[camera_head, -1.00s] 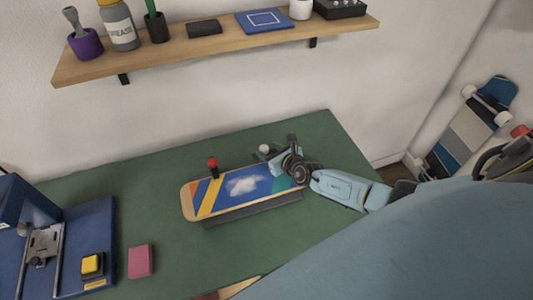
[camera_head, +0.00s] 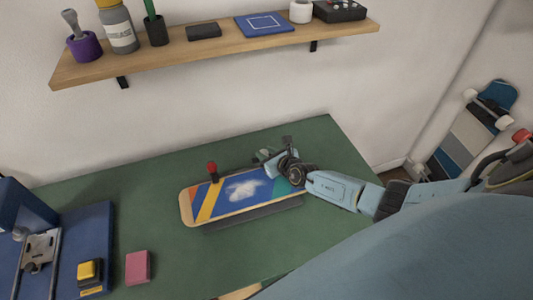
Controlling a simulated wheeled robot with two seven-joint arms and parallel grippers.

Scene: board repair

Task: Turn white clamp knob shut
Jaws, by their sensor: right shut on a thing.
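The skateboard deck (camera_head: 237,198) lies on a dark holder on the green table, with blue, yellow and orange patterns and a pale cloud-like patch. A red clamp knob (camera_head: 212,168) stands upright at its far left edge. My right gripper (camera_head: 272,160) is at the deck's far right end, shut on the white clamp knob, which is now mostly hidden by the fingers. My left gripper is not in view.
A blue machine base (camera_head: 99,225) with a yellow button (camera_head: 89,269) stands at the left, near a pink block (camera_head: 138,267). A wooden shelf (camera_head: 180,51) with bottles and tools hangs above. The table (camera_head: 130,185) is clear behind the deck.

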